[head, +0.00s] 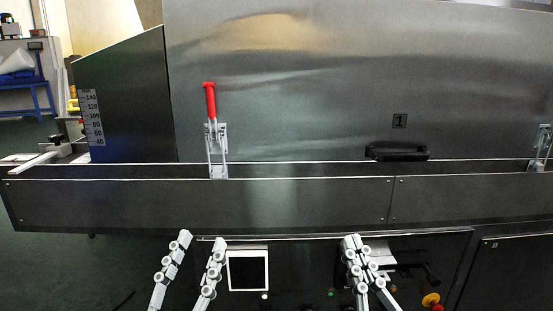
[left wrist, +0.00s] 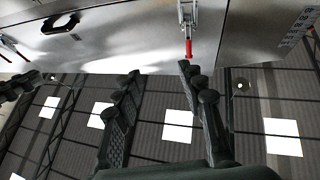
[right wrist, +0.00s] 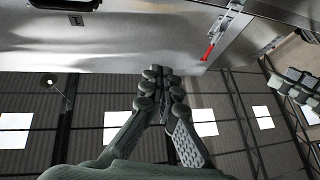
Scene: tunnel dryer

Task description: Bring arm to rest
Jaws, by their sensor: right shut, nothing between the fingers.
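My left gripper (head: 204,242) is at the lower left of the head view, in front of the dryer, with its two fingers apart and nothing between them. In the left wrist view the same gripper (left wrist: 160,72) is open and empty. My right gripper (head: 355,242) is right of it, in front of the lower panel, with its fingers together. In the right wrist view its fingertips (right wrist: 158,74) meet and hold nothing. Both grippers are apart from the dryer's surfaces, as far as I can tell.
The metal dryer (head: 300,110) fills the width ahead. A red-handled clamp (head: 210,100) stands upright on its ledge, with a black handle (head: 398,153) to the right. Below are a screen (head: 248,271) and a yellow-and-red knob (head: 431,299). A blue table (head: 28,84) stands far left.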

